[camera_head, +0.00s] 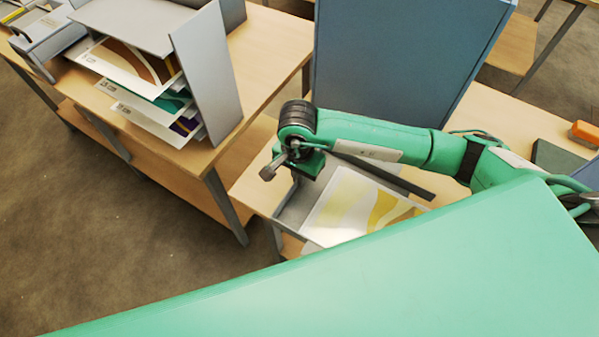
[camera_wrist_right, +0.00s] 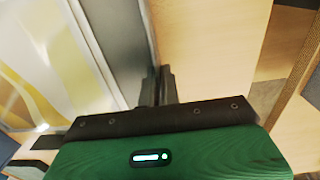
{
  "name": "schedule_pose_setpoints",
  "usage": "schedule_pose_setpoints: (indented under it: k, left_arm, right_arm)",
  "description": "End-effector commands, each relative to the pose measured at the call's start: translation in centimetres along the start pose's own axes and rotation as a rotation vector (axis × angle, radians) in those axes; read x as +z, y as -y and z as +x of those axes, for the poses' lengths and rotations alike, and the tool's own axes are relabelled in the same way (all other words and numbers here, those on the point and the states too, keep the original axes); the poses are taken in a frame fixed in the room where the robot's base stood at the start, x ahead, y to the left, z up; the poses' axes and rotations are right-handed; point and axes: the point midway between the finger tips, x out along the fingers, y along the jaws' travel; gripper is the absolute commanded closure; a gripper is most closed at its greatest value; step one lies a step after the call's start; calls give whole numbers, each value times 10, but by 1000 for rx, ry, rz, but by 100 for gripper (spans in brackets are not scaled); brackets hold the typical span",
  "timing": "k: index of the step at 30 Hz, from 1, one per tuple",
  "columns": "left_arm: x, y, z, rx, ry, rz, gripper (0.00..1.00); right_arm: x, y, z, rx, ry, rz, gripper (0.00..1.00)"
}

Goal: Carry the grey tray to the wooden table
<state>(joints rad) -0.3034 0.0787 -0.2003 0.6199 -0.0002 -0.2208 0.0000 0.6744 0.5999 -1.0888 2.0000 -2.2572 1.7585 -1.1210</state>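The grey tray (camera_head: 292,210) lies on a light wooden top in the middle of the head view, with a white and yellow printed sheet (camera_head: 350,208) in it. My right gripper (camera_head: 298,179) points down at the tray's far left side; its fingers are mostly hidden in the head view. In the right wrist view the fingers (camera_wrist_right: 159,88) are close together around the thin rim of the tray (camera_wrist_right: 118,45), so the gripper looks shut on it. My left gripper is not in view. A wooden table (camera_head: 262,62) stands at the upper left; the wooden top (camera_head: 248,188) under the tray is separate.
A grey sorter (camera_head: 208,75) with several printed sheets stands on the left table. A tall blue-grey panel (camera_head: 395,60) rises behind my right arm. An orange object (camera_head: 584,132) lies at the far right. Brown floor (camera_head: 110,240) is open at the left.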

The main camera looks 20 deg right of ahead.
Motion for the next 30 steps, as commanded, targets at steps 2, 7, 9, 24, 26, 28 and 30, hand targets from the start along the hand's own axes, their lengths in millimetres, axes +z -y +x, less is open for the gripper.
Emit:
schedule_pose_setpoints:
  k: [2,7,9,24,26,28,30]
  left_arm:
    - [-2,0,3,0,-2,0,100]
    - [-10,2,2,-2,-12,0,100]
    - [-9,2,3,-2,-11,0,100]
    - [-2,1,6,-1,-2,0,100]
    - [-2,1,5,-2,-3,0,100]
    - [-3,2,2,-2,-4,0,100]
    - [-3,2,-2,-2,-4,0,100]
  right_arm:
    - [2,-1,7,-1,0,-2,100]
    - [2,-1,6,-1,-1,-2,100]
    - [2,-1,6,-1,-1,-2,100]
    - [2,-1,8,-1,-1,-2,74]
    - [2,-1,8,-1,-1,-2,74]
    - [3,-1,5,-1,-1,-2,74]
    - [2,0,-3,-3,-2,-2,74]
